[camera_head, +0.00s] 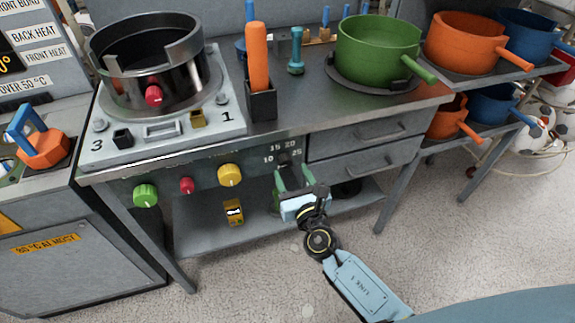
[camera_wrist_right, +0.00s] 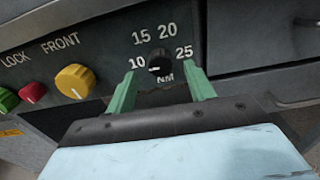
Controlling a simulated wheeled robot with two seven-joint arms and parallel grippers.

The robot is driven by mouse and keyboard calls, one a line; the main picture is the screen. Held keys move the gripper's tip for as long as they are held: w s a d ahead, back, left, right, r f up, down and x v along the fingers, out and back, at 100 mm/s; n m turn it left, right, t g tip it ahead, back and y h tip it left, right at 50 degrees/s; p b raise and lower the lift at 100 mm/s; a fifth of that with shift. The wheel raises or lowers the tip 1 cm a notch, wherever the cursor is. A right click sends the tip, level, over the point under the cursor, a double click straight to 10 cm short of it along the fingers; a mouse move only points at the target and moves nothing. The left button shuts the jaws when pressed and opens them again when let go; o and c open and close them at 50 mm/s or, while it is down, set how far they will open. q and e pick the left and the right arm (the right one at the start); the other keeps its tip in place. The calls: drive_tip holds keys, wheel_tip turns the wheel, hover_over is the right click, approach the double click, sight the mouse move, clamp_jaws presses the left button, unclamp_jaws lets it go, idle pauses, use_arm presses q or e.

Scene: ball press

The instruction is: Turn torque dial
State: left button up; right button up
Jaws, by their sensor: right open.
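The torque dial (camera_wrist_right: 160,65) is a small black knob on the dark front panel, marked 10, 15, 20, 25 and NM. In the right wrist view its white pointer mark lies toward the left, near the 10. It also shows small and dark in the head view (camera_head: 284,159). My right gripper (camera_wrist_right: 162,74) has its two green fingers apart, one to the left and one to the right of the dial, with a visible gap on each side. It also shows in the head view (camera_head: 293,174), in front of the panel. My left gripper is out of view.
A yellow knob (camera_head: 230,175), a red knob (camera_head: 186,186) and a green knob (camera_head: 146,195) sit left of the dial. Drawers (camera_head: 365,135) with handles are to its right. A shelf (camera_head: 200,238) lies below; the floor in front is open.

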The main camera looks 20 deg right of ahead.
sight(287, 164)
drive_tip(key=w, duration=0.3)
drive_tip(key=shift+w, duration=0.25)
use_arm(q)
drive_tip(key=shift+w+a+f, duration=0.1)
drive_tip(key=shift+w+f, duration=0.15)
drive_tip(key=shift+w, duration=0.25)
use_arm(e)
drive_tip(key=shift+w, duration=0.3)
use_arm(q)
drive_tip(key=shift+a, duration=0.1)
use_arm(e)
drive_tip(key=shift+c, duration=0.4)
drive_tip(key=c, duration=0.9)
